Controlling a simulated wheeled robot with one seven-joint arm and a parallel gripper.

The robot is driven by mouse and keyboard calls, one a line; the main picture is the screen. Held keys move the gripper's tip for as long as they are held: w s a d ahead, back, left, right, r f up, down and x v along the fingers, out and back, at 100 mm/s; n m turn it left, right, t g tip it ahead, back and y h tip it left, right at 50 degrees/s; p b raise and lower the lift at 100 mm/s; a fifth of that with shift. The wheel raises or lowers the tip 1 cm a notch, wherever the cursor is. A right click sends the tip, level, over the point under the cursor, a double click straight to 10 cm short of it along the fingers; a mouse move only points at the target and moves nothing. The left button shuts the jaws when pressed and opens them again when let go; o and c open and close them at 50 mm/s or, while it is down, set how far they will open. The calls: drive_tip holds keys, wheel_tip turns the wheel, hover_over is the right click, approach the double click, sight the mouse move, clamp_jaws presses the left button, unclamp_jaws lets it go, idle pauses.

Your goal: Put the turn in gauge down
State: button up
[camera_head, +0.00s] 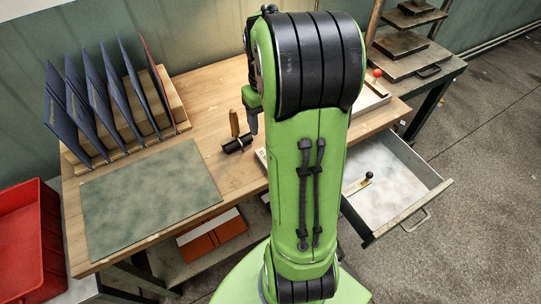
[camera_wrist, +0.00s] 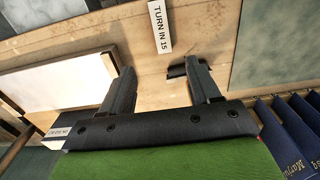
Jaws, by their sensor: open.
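A white strip printed "TURN IN 15" (camera_wrist: 160,27) lies on the wooden tabletop in the wrist view. I cannot tell whether it is the gauge or only a label. A pale strip with a black knob (camera_head: 358,185) lies in the open drawer (camera_head: 405,213). My gripper (camera_wrist: 161,68) is open over the tabletop, with nothing seen between its fingers, and the printed strip is beyond the fingertips. In the head view one finger of my gripper (camera_head: 253,122) shows beside my arm, which hides the rest.
A wooden handle (camera_head: 234,122) stands by a black rest (camera_head: 238,144), close to one finger. A grey-green mat (camera_head: 150,197) covers the table's left front. Navy folders (camera_head: 88,95) stand in a wooden rack behind it. A red bin (camera_head: 27,240) is at far left.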

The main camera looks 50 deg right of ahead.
drive_tip(key=f+b, duration=0.1)
drive_tip(key=f, duration=0.2)
drive_tip(key=f+b, duration=0.1)
drive_tip(key=f, duration=0.2)
drive_tip(key=f+b, duration=0.1)
drive_tip(key=f, duration=0.2)
drive_tip(key=shift+s+a+f, duration=0.15)
drive_tip(key=shift+a+f, duration=0.1)
drive_tip(key=shift+f, duration=0.15)
wheel_tip(320, 180, down, 5)
drive_tip(key=b, duration=0.2)
drive_tip(key=shift+b, duration=0.3)
drive_tip(key=shift+r, duration=0.1)
clamp_jaws()
